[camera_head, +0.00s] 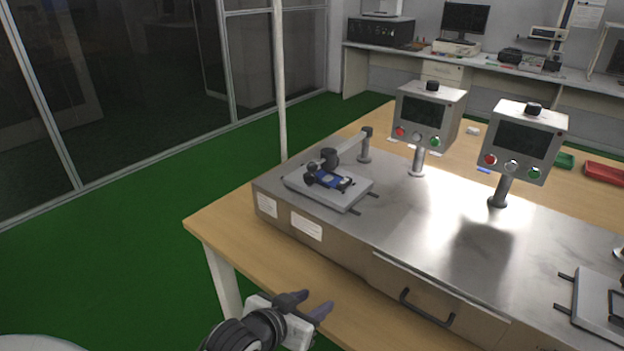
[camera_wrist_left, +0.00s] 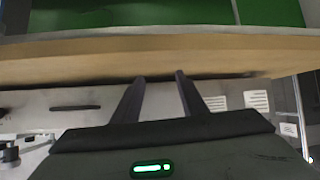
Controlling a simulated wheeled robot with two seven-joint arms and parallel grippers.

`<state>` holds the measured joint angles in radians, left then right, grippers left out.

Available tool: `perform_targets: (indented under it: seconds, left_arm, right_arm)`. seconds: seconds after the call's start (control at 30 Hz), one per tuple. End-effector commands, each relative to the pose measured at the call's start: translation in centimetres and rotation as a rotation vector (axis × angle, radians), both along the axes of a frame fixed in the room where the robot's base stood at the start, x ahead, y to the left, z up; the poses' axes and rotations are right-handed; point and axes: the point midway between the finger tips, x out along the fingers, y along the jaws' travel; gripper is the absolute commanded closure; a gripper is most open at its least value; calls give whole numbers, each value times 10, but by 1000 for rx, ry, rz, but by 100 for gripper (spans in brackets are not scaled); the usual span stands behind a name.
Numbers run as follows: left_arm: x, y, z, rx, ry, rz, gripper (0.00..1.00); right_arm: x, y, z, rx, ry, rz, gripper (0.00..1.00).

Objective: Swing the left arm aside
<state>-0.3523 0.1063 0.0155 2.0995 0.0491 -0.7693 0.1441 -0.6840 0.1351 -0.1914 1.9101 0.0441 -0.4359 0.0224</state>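My left gripper (camera_head: 315,301) is at the bottom of the head view, near the front edge of the wooden table (camera_head: 222,218). Its two dark fingers are apart with nothing between them. In the left wrist view the fingers (camera_wrist_left: 160,76) also stand apart and empty, with the table edge (camera_wrist_left: 90,55) and the front of a metal bench unit (camera_wrist_left: 75,98) behind them. My right gripper is not in view.
The metal bench unit (camera_head: 440,230) on the table carries a left test fixture (camera_head: 330,185) holding a blue and black part, two control boxes (camera_head: 428,115) (camera_head: 520,140), and a right fixture (camera_head: 595,300). Green floor (camera_head: 110,255) lies open left of the table.

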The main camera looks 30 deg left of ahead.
Motion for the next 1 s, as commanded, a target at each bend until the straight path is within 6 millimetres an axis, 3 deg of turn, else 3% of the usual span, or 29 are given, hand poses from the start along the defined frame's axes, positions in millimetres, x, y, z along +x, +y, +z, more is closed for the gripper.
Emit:
perform_targets:
  seconds: [0.27,0.4,0.6,0.83,1.0]
  left_arm:
    - [67,38,41,-72,-326,92,61]
    - [99,70,79,-128,-576,155,61]
    - [113,106,125,-185,-866,214,61]
    - [116,120,146,-205,-986,232,61]
    - [139,125,157,-203,-990,231,61]
  right_arm:
    - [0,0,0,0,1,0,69]
    - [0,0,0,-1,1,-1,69]
    - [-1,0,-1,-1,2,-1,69]
    - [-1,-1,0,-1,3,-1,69]
    - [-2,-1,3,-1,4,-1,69]
